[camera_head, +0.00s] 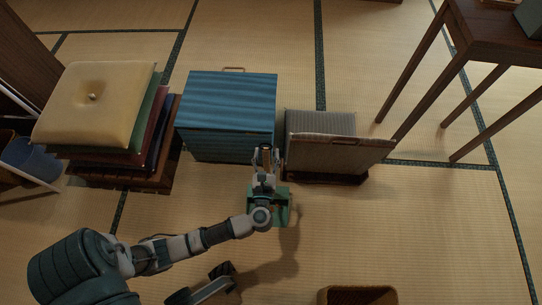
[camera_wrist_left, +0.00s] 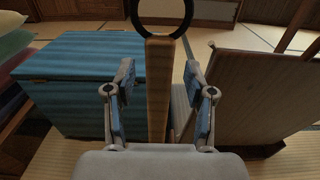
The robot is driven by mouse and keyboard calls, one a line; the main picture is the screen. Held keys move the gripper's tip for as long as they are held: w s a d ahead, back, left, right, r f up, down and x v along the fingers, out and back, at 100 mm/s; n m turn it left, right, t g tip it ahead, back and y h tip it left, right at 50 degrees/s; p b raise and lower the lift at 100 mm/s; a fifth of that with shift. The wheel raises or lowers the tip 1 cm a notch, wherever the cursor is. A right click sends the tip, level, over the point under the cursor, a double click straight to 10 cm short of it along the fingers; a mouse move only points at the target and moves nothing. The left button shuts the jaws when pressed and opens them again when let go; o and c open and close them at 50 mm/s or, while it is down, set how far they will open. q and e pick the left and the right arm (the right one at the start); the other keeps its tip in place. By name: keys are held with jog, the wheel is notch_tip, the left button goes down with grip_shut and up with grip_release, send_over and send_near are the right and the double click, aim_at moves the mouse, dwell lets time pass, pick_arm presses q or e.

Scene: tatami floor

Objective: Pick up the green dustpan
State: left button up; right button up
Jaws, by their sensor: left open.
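The green dustpan (camera_head: 282,195) is on the tatami in the head view, partly hidden under my left wrist. A brown wooden handle, seemingly the dustpan's, rises between my fingers in the left wrist view (camera_wrist_left: 158,105), with a black ring at its top. My left gripper (camera_head: 264,160) is open, with one finger on each side of the handle; it also shows in the left wrist view (camera_wrist_left: 160,84). A gap shows on both sides of the handle.
A blue chest (camera_head: 228,105) stands close beyond the gripper, and a grey-brown box (camera_head: 325,125) with a leaning panel is to its right. Stacked cushions (camera_head: 95,105) are at left. A wooden table (camera_head: 490,30) is at upper right, a wicker basket (camera_head: 357,295) at the bottom. The right floor is clear.

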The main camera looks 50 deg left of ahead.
pick_arm(q)
jog(key=shift+a+r, duration=0.1)
jog(key=shift+a, duration=0.05)
jog(key=c, duration=1)
grip_shut()
jog(key=shift+r, duration=0.1)
